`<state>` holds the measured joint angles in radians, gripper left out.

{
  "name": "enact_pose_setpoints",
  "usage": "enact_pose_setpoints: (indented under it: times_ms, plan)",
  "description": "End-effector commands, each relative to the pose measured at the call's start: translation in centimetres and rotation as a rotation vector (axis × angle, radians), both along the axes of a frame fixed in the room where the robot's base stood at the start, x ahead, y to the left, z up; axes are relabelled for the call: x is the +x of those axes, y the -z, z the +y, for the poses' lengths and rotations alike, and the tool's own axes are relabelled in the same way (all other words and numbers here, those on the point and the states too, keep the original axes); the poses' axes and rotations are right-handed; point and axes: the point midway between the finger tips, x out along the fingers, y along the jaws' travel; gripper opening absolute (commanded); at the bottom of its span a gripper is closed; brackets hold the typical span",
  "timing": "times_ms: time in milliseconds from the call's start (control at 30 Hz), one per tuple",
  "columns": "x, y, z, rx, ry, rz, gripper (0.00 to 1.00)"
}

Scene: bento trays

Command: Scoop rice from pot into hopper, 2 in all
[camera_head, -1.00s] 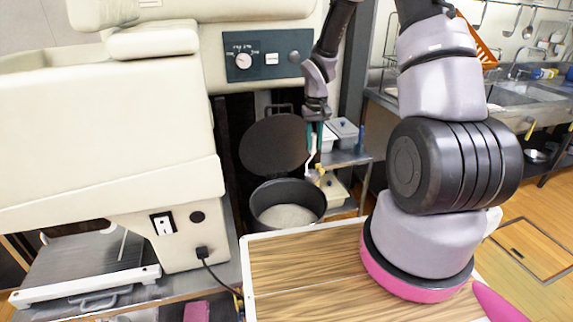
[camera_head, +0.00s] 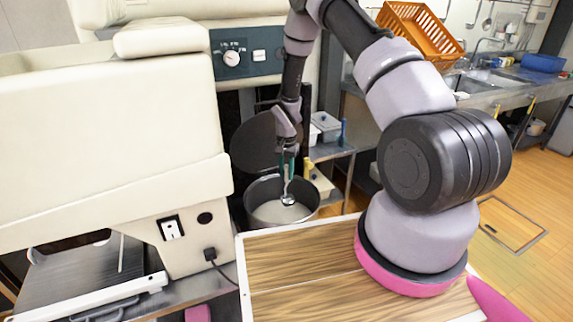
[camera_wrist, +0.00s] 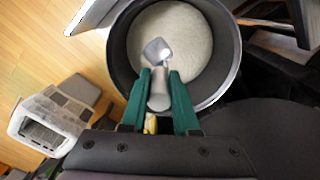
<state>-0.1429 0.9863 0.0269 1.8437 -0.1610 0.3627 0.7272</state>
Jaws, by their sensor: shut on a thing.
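My gripper (camera_head: 287,162) points down over the pot (camera_head: 251,209) and is shut on a metal scoop (camera_head: 288,199). In the wrist view the green fingers of my gripper (camera_wrist: 161,88) hold the handle of the scoop (camera_wrist: 157,49). Its bowl lies over the white rice (camera_wrist: 180,35) inside the dark pot (camera_wrist: 235,62). Whether the bowl touches the rice I cannot tell, and it looks empty. The rice (camera_head: 272,212) also shows in the head view. No opening of a hopper shows; a large cream machine (camera_head: 110,120) stands at the left.
The round pot lid (camera_head: 252,145) stands tilted behind the pot. A wooden board (camera_head: 300,270) lies in front of it. A metal shelf with grey containers (camera_head: 325,125) is right of the pot. An orange basket (camera_head: 420,32) and sinks are farther back.

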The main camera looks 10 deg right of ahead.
Motion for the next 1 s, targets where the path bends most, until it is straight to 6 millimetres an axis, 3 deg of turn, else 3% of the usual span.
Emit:
enact_pose_setpoints:
  times_ms: [1000]
  plan:
    - [0.0,13.8,0.0,0.0,-0.001,0.0,0.0]
